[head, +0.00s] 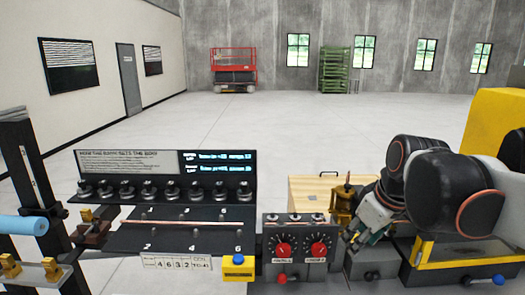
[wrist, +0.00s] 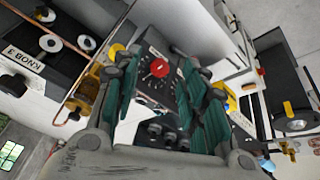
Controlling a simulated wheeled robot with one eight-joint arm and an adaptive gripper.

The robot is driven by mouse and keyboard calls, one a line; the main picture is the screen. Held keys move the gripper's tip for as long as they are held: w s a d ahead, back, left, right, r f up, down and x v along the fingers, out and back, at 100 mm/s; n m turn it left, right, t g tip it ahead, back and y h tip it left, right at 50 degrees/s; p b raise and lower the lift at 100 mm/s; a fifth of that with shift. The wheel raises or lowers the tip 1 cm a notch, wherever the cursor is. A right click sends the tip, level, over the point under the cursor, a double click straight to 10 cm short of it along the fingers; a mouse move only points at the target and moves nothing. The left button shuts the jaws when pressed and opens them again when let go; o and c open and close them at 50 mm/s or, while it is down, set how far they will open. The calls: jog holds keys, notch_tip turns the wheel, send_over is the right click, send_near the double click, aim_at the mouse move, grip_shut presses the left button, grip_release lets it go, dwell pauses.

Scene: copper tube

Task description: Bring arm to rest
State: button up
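My gripper (head: 362,238) hangs at the right of the bench in the head view, at the end of my folded black and grey arm. In the wrist view its two green-padded fingers (wrist: 157,85) stand apart with nothing held between them. A control box with red dials (head: 300,248) is just left of the gripper; one red dial (wrist: 158,68) shows beyond the fingers in the wrist view. A thin copper tube (head: 185,223) lies across the dark numbered board. Copper tubing (wrist: 98,62) also shows at the left of the wrist view.
The dark board (head: 130,240) has a row of several round dies (head: 150,190) behind it and a sign panel (head: 125,162). A wooden box (head: 312,190) and a brass fixture (head: 345,203) stand close to my gripper. A yellow-framed station (head: 470,248) is at right. Open floor lies beyond.

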jog(key=s+a+f+m+t+h+b, duration=0.1)
jog(key=s+f+m+b, duration=0.4)
jog(key=s+f, duration=0.9)
notch_tip(320, 180, down, 3)
jog(key=t+b, duration=0.1)
jog(key=b, duration=0.2)
jog(key=shift+r+m+b, duration=0.2)
jog(key=shift+m+b, duration=0.1)
jog(key=shift+m, duration=0.1)
jog(key=shift+o, duration=0.3)
jog(key=shift+s, duration=0.1)
